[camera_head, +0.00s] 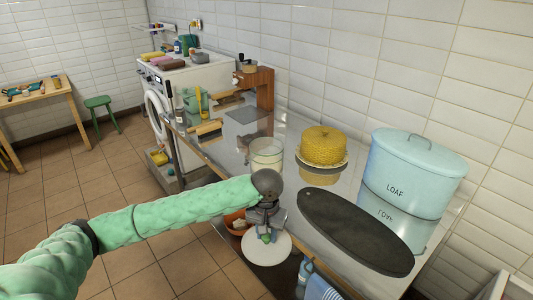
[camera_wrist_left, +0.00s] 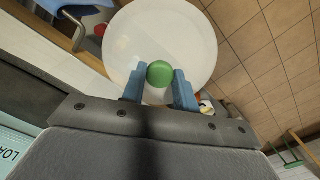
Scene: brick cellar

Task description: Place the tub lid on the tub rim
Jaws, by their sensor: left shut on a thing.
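The tub lid (camera_head: 268,252) is a white disc with a green knob (camera_wrist_left: 160,73). My left gripper (camera_head: 265,234) is shut on the green knob, with its two blue fingers on either side of it in the left wrist view. In the head view the lid appears out past the counter's front edge. A pale cream round tub (camera_head: 266,153), likely the task's tub, stands on the counter behind my gripper, apart from the lid. Its rim faces up and looks uncovered. My right gripper is not in view.
A dark oval board (camera_head: 355,231) lies on the shiny counter (camera_head: 240,155). A yellow cake-shaped thing (camera_head: 323,145) sits on a plate beside the tub. A blue LOAF bin (camera_head: 412,172) stands at the right. An orange container (camera_head: 237,222) shows below the counter edge.

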